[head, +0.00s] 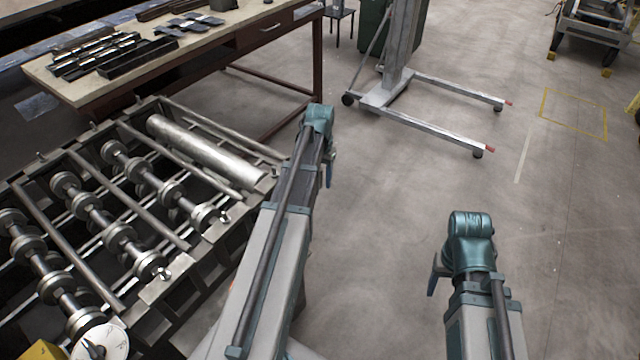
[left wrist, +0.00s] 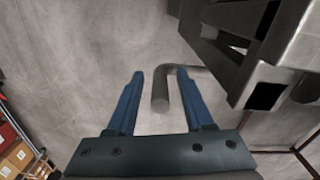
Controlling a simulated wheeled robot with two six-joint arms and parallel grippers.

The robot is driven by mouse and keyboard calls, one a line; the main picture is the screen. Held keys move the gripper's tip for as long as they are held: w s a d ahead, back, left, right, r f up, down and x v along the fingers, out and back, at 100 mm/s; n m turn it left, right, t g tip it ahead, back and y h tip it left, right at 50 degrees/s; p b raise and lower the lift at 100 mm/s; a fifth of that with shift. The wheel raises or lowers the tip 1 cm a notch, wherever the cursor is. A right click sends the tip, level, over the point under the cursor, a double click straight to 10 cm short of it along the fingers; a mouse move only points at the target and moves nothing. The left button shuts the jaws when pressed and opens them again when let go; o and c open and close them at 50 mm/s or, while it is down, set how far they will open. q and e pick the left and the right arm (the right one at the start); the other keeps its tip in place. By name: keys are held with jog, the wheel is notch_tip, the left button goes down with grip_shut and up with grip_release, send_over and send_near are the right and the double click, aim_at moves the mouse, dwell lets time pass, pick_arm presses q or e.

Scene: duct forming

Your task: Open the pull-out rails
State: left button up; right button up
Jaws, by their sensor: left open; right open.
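In the left wrist view a grey bent round bar (left wrist: 160,92), like a pull handle, juts out from a metal frame (left wrist: 245,75) with square tube ends. My left gripper (left wrist: 160,72) is open. The bar's free end shows between its two blue fingers; I cannot tell whether it touches them. In the head view my left gripper (head: 329,172) points down beside the right edge of the roller machine (head: 165,290), partly hidden by its arm. My right gripper (head: 434,278) hangs over open floor, away from the machine, mostly hidden by its wrist. The pull-out rails cannot be made out in the head view.
A workbench (head: 160,75) with dark metal parts stands behind the machine. A grey lift stand (head: 420,112) with long floor legs is beyond my arms. The floor (head: 570,230) on the right is clear. Boxes on a shelf (left wrist: 15,150) show in the left wrist view.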

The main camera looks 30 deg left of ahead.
pick_arm(q)
grip_shut()
dwell(1.4)
